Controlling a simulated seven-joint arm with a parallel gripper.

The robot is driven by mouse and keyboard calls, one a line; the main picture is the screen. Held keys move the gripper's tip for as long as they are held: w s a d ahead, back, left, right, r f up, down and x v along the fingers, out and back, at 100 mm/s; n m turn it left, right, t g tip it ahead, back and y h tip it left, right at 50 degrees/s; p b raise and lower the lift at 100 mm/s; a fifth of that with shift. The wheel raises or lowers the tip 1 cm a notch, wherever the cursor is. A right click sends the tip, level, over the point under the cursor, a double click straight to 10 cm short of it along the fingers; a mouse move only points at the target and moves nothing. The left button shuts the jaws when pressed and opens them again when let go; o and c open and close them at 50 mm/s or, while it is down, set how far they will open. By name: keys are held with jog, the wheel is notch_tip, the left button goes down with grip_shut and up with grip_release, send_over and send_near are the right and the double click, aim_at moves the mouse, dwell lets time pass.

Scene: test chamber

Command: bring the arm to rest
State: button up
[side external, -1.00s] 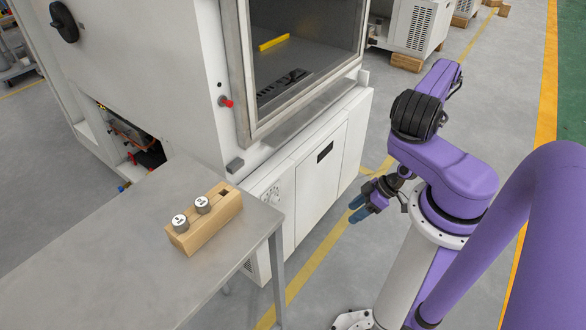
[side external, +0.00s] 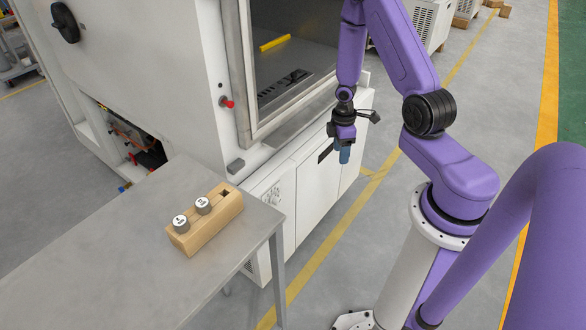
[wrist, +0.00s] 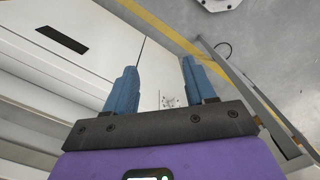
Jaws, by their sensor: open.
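My gripper (side external: 344,155) hangs in the air in front of the white machine's lower cabinet, pointing down, to the right of the table. In the wrist view its two blue fingers (wrist: 158,88) stand apart with nothing between them. My purple arm is raised and folded above its base at the right. Nothing touches the gripper.
A wooden block (side external: 207,222) with two labelled grey weights and one empty square hole stands on the metal table (side external: 120,262). The white machine (side external: 165,75) has an open chamber (side external: 300,65) with a yellow bar inside. Floor between table and base is clear.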

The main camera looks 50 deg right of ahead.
jog(key=a+r+n+t+h, duration=0.1)
jog(key=a+r+h, duration=0.1)
jog(key=a+r, duration=1.35)
jog(key=s+a+r+n+y, duration=0.1)
jog(key=s+a+r, duration=0.3)
jog(key=s, duration=0.5)
jog(key=s+a+r+n+y, duration=0.1)
jog(key=s+a+r, duration=0.3)
jog(key=s, duration=0.5)
jog(key=shift+a+r+n+y, duration=0.3)
jog(key=shift+a+r, duration=0.05)
jog(key=shift+a, duration=0.25)
jog(key=shift+w, duration=0.1)
